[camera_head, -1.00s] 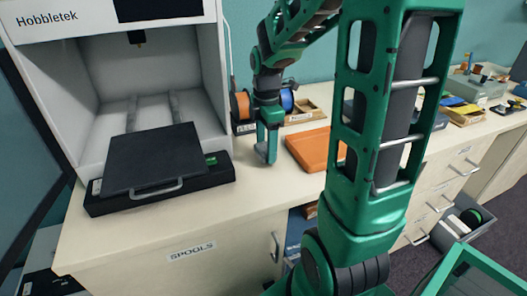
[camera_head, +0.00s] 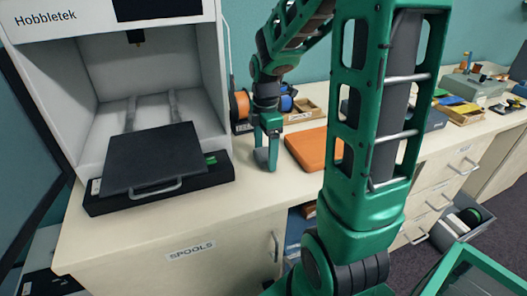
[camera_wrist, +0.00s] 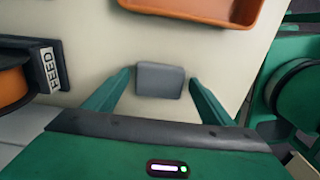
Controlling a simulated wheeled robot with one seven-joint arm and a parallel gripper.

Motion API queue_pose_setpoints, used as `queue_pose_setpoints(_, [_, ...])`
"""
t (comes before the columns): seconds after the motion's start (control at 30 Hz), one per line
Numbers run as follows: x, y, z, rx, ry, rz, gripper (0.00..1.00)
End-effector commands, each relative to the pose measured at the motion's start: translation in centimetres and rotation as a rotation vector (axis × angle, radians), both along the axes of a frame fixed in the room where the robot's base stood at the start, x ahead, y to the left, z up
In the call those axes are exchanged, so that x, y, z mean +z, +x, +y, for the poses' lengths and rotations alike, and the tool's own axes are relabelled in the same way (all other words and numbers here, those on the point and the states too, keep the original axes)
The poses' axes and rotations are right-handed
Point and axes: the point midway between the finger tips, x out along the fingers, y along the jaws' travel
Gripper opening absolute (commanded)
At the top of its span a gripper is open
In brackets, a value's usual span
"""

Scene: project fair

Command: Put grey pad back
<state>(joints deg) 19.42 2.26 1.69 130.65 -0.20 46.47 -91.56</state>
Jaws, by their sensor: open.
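A small grey pad (camera_wrist: 160,81) lies on the pale counter and shows in the wrist view between my two fingers. My gripper (camera_wrist: 161,92) is open around it, with a gap visible on each side. In the head view my gripper (camera_head: 267,155) points down at the counter, between the printer and the orange tray. The pad cannot be clearly told apart behind the fingers there.
An orange tray (camera_head: 308,150) lies just right of my gripper and also shows in the wrist view (camera_wrist: 205,10). The printer's dark plate (camera_head: 155,158) is to the left. An orange spool (camera_head: 240,104) and a box labelled FEED (camera_wrist: 50,66) stand close by. The front counter is clear.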

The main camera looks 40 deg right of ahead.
Motion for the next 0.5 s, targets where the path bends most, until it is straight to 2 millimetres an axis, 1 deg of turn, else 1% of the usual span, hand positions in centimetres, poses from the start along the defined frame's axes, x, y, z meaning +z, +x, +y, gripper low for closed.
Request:
queue_pose_setpoints(0.17, [2.1, 0.1, 0.0, 0.000, -0.001, -0.005, 0.76])
queue_pose_setpoints(0.5, [8.7, 0.1, 0.0, 0.000, -0.001, -0.004, 0.76])
